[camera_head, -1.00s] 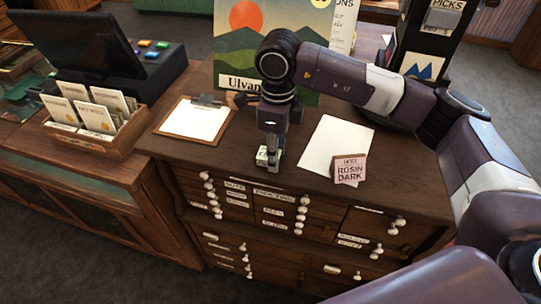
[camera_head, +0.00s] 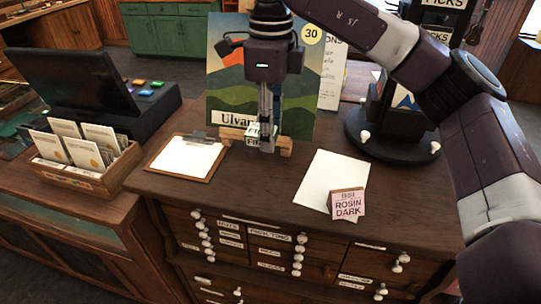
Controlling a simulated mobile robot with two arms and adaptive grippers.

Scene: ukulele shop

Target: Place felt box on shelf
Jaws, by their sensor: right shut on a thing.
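My right gripper (camera_head: 267,143) points straight down in front of the poster and is shut on a small box with a white label, the felt box (camera_head: 252,134). The label's dark lettering is only partly readable, and the gripper's fingers cover part of the box. The box appears held above the wooden cabinet top. My left gripper is not in view. I cannot identify the task's shelf in this view.
A mountain poster (camera_head: 222,78) stands behind the gripper on a wooden support. A clipboard (camera_head: 187,160) lies to the left, a white sheet (camera_head: 322,182) and a rosin card (camera_head: 347,204) to the right. A round black stand (camera_head: 385,145) stands at the back right.

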